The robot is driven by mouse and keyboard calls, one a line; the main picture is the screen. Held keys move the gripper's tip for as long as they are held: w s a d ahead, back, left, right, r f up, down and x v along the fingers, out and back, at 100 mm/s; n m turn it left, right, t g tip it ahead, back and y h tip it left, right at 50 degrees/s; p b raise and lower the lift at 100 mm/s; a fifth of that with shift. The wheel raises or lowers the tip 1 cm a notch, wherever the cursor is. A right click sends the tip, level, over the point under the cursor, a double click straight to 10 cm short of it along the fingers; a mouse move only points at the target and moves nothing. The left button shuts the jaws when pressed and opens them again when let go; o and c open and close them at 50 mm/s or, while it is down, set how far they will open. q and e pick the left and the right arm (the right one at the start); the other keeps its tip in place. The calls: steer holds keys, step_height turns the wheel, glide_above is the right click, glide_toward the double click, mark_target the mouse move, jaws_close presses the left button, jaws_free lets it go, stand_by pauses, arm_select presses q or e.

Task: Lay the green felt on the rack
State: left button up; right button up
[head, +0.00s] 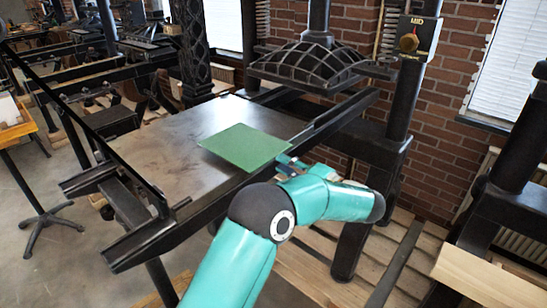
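The green felt (245,147) is a flat square sheet, level, over the grey press bed (165,170) near its right rail. I cannot tell whether it rests on the bed or is just above it. My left gripper (284,161) is at the felt's right edge and appears shut on it; the fingers are small and partly hidden by my teal arm. My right gripper is not in view. I cannot make out a rack for certain.
The domed black press head (318,66) hangs behind the bed. A black post with a dial (409,42) stands to the right. Wooden slats (310,258) lie low at right. A small wood-topped table (17,131) stands at far left. The bed's left part is clear.

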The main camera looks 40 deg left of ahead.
mark_target(273, 158)
arm_select(q)
steer(key=shift+w+a, duration=0.15)
steer(key=shift+a, duration=2.05)
jaws_close()
steer(key=shift+r+p, duration=0.4)
steer(key=shift+r, duration=1.15)
steer(key=shift+d, duration=0.1)
steer(key=d+r, duration=0.3)
steer(key=d, duration=0.3)
steer(key=shift+s+d+p, duration=0.25)
steer(key=shift+d+p, duration=0.15)
steer(key=shift+p, duration=0.05)
